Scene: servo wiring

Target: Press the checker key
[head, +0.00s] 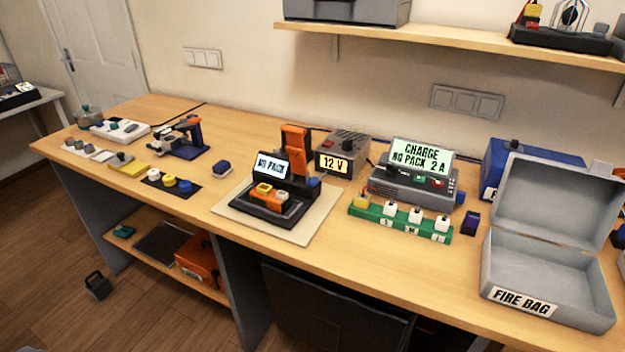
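I cannot tell which part is the checker key. Neither of my grippers is in view.
A "12 V" box (340,160) stands behind. A charger (412,184) reads "CHARGE NO PACK 2 A"; a green strip (400,219) with several blocks lies before it. An open grey box labelled "FIRE BAG" (550,262) is at right. The bench front (375,255) is clear.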

